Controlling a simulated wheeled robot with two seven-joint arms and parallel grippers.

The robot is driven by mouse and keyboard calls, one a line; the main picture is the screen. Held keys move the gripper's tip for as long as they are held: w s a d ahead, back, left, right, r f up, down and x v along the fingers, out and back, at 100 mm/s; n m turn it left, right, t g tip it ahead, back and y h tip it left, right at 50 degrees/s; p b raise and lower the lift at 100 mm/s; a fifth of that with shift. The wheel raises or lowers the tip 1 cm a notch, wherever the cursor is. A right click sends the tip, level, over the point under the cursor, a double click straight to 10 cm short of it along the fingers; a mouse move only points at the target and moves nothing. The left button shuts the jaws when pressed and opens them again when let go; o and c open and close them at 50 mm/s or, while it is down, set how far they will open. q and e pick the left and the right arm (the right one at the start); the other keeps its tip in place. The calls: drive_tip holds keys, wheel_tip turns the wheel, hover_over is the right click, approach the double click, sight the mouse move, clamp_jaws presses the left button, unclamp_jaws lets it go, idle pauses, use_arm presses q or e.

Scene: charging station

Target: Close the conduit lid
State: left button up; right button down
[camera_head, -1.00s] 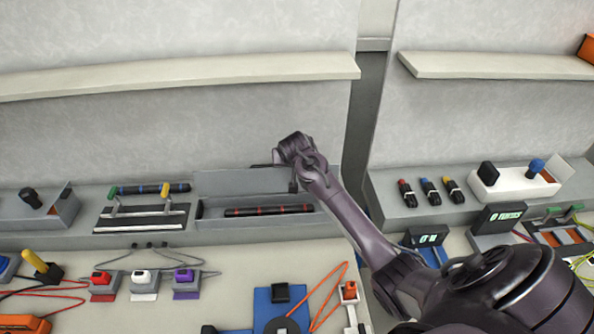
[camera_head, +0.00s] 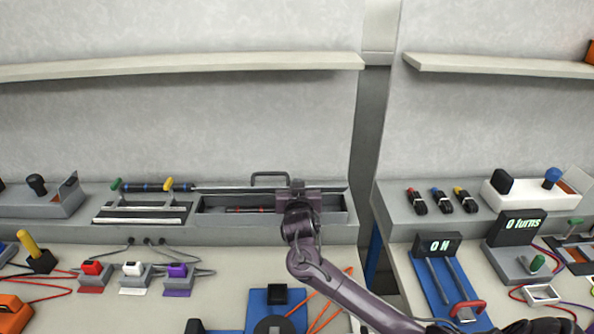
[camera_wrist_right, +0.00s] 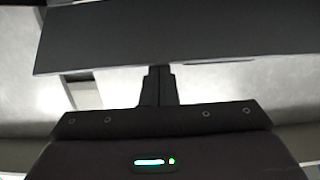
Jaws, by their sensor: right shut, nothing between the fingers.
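The conduit (camera_head: 345,217) is a long grey box at the back of the left bench, with a dark rod (camera_head: 245,210) with red bands inside. Its lid (camera_head: 225,190) is partway open, seen almost edge-on as a thin strip above the box, with its handle (camera_head: 270,174) sticking up. My right gripper (camera_head: 298,187) is shut and empty at the lid, right of the handle. In the right wrist view its closed fingers (camera_wrist_right: 158,84) meet a dark panel (camera_wrist_right: 180,38), apparently the lid; contact is unclear. My left gripper is out of view.
Left of the conduit is a rack (camera_head: 140,213) with a coloured-end rod (camera_head: 145,188). Small red, white and purple plugs (camera_head: 178,271) stand in front. A blue plate (camera_head: 260,300) lies near my right arm. A gap separates the benches.

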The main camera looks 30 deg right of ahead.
drive_tip(key=shift+s+a+f+t+h+b, duration=0.25)
drive_tip(key=shift+s+f+t+b, duration=0.1)
drive_tip(key=shift+f+b, duration=0.2)
drive_tip(key=shift+s+a+f+t+h+b, duration=0.1)
drive_tip(key=shift+s+f+t+h+b, duration=0.25)
drive_tip(key=shift+f, duration=0.3)
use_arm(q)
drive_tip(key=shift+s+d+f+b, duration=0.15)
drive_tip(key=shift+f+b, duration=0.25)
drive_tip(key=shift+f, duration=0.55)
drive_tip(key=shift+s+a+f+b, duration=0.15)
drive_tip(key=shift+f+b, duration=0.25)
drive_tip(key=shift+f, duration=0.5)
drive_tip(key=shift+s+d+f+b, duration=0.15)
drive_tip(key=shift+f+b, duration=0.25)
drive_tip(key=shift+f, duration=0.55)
use_arm(e)
drive_tip(key=shift+s+a+f, duration=0.2)
drive_tip(key=shift+s+f, duration=0.05)
drive_tip(key=shift+f, duration=0.5)
drive_tip(key=shift+s+a+f, duration=0.15)
drive_tip(key=shift+s+f, duration=0.15)
drive_tip(key=shift+f, duration=0.45)
drive_tip(key=shift+s+a+f, duration=0.2)
drive_tip(key=shift+s+f, duration=0.05)
drive_tip(key=shift+f, duration=0.5)
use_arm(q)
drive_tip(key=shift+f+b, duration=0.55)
use_arm(e)
drive_tip(key=v, duration=0.8)
